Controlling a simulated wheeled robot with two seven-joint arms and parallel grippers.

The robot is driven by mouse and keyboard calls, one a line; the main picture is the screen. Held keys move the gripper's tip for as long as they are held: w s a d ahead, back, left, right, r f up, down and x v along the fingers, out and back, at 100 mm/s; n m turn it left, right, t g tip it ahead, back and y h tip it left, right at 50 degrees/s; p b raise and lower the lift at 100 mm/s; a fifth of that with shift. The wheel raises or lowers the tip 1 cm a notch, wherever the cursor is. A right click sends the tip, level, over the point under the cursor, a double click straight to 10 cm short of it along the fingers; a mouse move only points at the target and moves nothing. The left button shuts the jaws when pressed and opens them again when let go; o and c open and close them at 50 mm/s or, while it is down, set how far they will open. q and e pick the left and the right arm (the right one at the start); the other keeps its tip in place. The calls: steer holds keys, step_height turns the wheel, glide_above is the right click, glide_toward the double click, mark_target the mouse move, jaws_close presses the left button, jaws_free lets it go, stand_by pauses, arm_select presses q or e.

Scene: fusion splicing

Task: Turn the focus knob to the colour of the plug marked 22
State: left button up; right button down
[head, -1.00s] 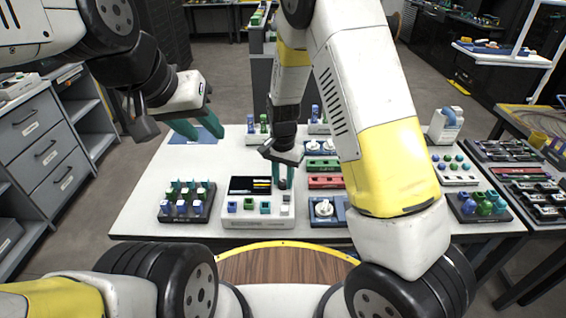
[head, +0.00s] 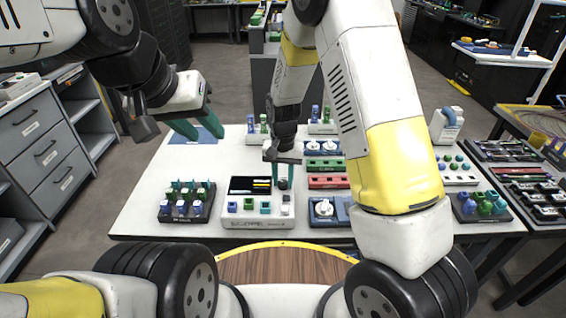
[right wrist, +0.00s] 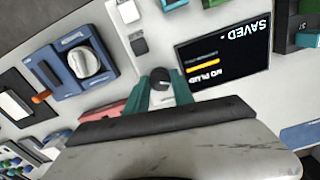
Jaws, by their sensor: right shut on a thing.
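The white scope box (head: 241,224) stands at the table's front middle. Its dark screen (head: 250,185) also shows in the right wrist view (right wrist: 222,51), reading "SAVED." and "NO PLUG" upside down. A small dark round knob (right wrist: 159,78) sits beside the screen, between the fingers of my right gripper (right wrist: 163,88). That gripper (head: 283,182) points down at the scope and is shut on the knob. My left gripper (head: 197,130) is open and empty above the table's back left. A dark rack (head: 180,218) holds green, teal and blue plugs; I cannot read any number 22.
A blue unit with a white dial (head: 323,208) stands right of the scope; it also shows in the right wrist view (right wrist: 84,61). A red block (head: 328,182) lies behind it. More plugs and boxes stand at the right.

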steer(key=c, duration=1.3)
jaws_free()
steer(key=shift+c, duration=0.2)
steer(key=shift+r, duration=3.95)
steer(key=shift+r, duration=0.15)
step_height(320, 180, up, 7)
steer(key=y, duration=0.1)
glide_above(283, 182)
steer(key=s+d, duration=0.2)
steer(key=d, duration=0.1)
steer(key=s+d+r+n+t, duration=0.1)
steer(key=s+d+r+t, duration=0.2)
steer(key=s+d+r, duration=0.2)
steer(key=s+d+r+n+t+y, duration=0.1)
steer(key=s+d+r+t, duration=0.2)
steer(key=s+d+r, duration=0.3)
steer(key=s+r, duration=0.3)
steer(key=s, duration=0.3)
steer(key=shift+s+r, duration=0.25)
steer(key=shift+r, duration=0.15)
